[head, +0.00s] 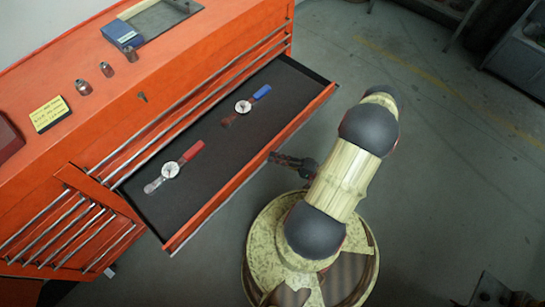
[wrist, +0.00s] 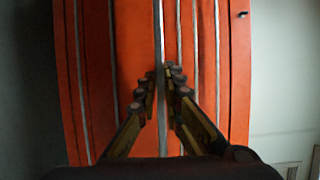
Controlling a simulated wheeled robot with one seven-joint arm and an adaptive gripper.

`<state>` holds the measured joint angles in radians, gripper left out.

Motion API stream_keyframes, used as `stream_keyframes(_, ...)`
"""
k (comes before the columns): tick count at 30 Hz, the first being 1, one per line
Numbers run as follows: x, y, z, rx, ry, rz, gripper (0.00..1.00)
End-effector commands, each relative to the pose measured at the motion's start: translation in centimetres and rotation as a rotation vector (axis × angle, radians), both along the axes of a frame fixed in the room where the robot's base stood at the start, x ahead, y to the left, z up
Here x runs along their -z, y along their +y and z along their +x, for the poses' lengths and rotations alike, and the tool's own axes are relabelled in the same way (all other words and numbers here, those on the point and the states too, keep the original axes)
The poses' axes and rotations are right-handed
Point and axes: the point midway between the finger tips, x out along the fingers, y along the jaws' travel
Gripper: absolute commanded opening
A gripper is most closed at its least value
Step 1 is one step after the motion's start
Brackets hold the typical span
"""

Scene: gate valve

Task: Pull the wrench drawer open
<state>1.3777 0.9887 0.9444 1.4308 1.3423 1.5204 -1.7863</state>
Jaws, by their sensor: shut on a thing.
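The wrench drawer (head: 215,120) stands pulled out from the orange tool cabinet, its dark lining showing. Inside lie a wrench with a red handle (head: 191,152) and a round dial, and a wrench with a blue handle (head: 262,92) and a similar dial. My gripper (head: 274,158) is at the middle of the drawer's orange front, partly hidden by my arm. In the wrist view my gripper (wrist: 168,76) has its fingertips closed together on a thin silver handle bar (wrist: 159,35). The bar runs upright in that view across the orange front.
The orange cabinet top (head: 190,60) holds small metal sockets (head: 83,87), a yellow note (head: 49,114), a blue box (head: 122,33) and a grey tray (head: 160,18). Other closed drawers with silver bars (head: 75,235) are at lower left.

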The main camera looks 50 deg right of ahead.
Motion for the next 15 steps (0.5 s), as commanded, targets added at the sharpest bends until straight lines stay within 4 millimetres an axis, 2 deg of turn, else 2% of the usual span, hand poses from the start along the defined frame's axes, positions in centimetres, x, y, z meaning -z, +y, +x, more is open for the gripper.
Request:
stream_keyframes(7, 0.1, -0.11, 0.03, 0.0, 0.002, -0.003, 0.0)
stream_keyframes(8, 0.1, -0.1, 0.04, 0.0, 0.002, -0.003, 0.09)
stream_keyframes(15, 0.06, -0.07, 0.03, 0.0, 0.001, -0.003, 0.23)
